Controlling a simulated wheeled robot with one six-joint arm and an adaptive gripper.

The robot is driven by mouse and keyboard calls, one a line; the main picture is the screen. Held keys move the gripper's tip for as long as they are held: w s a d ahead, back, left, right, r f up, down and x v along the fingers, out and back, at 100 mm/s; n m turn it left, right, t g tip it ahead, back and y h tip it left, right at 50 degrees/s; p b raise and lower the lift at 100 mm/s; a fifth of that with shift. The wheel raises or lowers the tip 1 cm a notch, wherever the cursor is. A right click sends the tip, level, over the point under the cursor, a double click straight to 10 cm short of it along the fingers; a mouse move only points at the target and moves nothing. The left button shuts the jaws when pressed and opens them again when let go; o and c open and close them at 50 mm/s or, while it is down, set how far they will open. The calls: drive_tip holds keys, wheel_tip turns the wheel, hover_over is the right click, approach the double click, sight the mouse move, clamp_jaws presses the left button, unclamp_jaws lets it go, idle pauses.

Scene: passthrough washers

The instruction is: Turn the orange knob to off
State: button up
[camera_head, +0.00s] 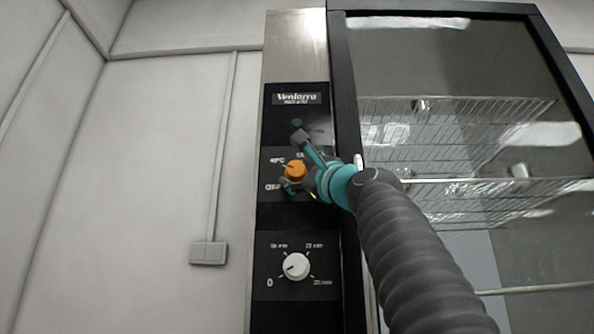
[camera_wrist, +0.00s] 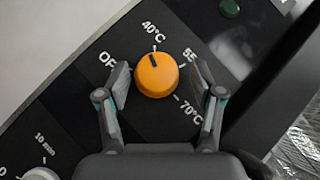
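The orange knob (camera_head: 295,171) is on the black control panel of the washer, on the upper dial. In the wrist view the orange knob (camera_wrist: 157,78) has a dark pointer mark toward the 40°C label (camera_wrist: 153,28). The OFF label (camera_wrist: 107,59) is to its left, partly covered by a finger. 55 and 70°C are to its right. My gripper (camera_wrist: 161,68) is open, with one finger on each side of the knob and visible gaps between them. In the head view my gripper (camera_head: 292,161) reaches the panel from the right.
A white timer knob (camera_head: 296,266) is below on the same panel, and a dark green round light (camera_head: 297,124) is above. A glass door (camera_head: 450,60) with wire racks behind it stands to the right. A wall switch (camera_head: 208,253) is on the pale wall at left.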

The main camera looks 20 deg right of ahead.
drive_tip(key=shift+a, duration=0.15)
drive_tip(key=shift+s+f, duration=0.1)
drive_tip(key=shift+s, duration=0.05)
drive_tip(key=shift+s+f, duration=0.1)
drive_tip(key=shift+s, duration=0.1)
drive_tip(key=v, duration=1.1)
drive_tip(key=shift+f, duration=0.15)
